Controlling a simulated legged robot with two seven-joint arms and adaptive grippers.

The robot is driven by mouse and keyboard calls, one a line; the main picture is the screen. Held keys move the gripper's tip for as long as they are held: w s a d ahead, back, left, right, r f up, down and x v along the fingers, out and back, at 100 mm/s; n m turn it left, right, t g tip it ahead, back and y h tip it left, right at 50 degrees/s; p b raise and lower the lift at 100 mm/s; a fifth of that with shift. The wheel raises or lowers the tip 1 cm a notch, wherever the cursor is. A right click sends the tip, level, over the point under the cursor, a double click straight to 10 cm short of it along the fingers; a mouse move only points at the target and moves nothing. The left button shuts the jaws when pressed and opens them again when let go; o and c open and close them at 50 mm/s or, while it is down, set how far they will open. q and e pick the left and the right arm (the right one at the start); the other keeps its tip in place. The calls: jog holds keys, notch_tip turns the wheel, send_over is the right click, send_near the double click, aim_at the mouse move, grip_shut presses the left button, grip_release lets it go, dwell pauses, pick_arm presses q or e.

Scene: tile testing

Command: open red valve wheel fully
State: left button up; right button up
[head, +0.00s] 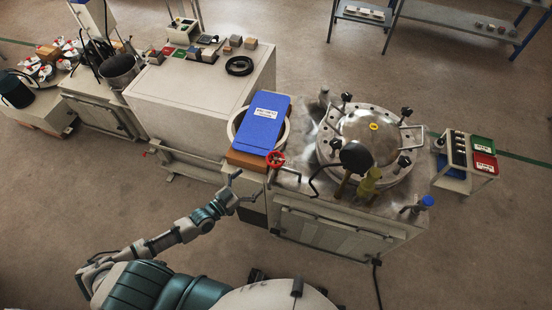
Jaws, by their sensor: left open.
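The red valve wheel (275,159) is small and sits at the front left edge of the metal workbench top (300,182), just below the blue box or binder. A pipe shows by it. My left gripper (236,180) is open and empty, to the left of the wheel and apart from it, in front of the bench's left end. My left arm reaches in from the lower left. My right gripper does not show.
A round lidded vessel (368,135) with black knobs fills the bench top. A blue binder (259,122) lies over a white round container left of it. A white cabinet (200,105) stands at the left. A small trolley (466,165) with red and green bins is at the right. Floor in front is clear.

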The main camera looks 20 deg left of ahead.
aim_at(275, 158)
pick_arm(q)
jog(key=x, duration=1.2)
jog(key=shift+w+a+f+b, duration=0.15)
jog(key=shift+w+a+b, duration=0.05)
jog(key=shift+b, duration=0.1)
jog(key=shift+w+d, duration=0.4)
jog(key=shift+d, duration=0.05)
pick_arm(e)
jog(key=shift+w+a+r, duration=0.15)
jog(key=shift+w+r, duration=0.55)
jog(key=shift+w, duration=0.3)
pick_arm(q)
jog(key=shift+a, duration=0.1)
jog(key=c, duration=1.2)
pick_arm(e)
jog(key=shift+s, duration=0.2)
